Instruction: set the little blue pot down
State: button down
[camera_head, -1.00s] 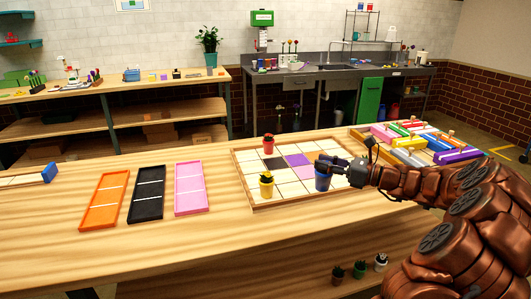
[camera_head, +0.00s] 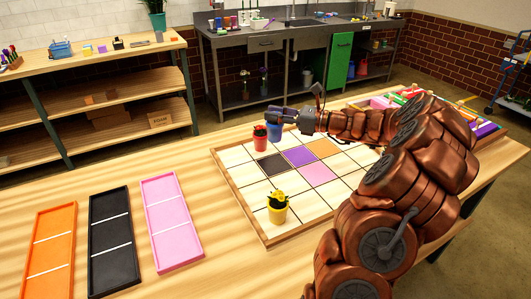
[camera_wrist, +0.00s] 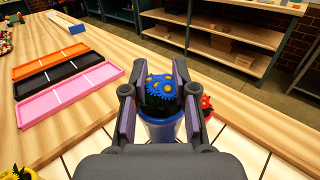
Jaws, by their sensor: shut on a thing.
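The little blue pot (camera_head: 276,132) is at the far edge of the tiled board (camera_head: 240,199), close by the red pot (camera_head: 259,137). My gripper (camera_head: 274,115) is shut on it from the right. In the wrist view, the blue pot (camera_wrist: 162,130) sits upright between my fingers, with a blue, yellow-dotted flower (camera_wrist: 160,88) at its top. The red pot (camera_wrist: 206,104) shows just right of my fingers there. The blue pot's base is hidden, so I cannot tell whether it touches the board.
A yellow pot (camera_head: 277,208) stands on the board's near left. Orange (camera_head: 50,250), black (camera_head: 113,240) and pink (camera_head: 172,222) trays lie left of the board. Coloured boxes lie at the right, partly behind my arm. Several tiles between the pots are empty.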

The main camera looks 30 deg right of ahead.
aim_at(275, 141)
jog(key=shift+f+p, duration=0.55)
jog(key=shift+f, duration=4.3)
jog(key=shift+f, duration=0.15)
jog(key=c, duration=0.9)
grip_release()
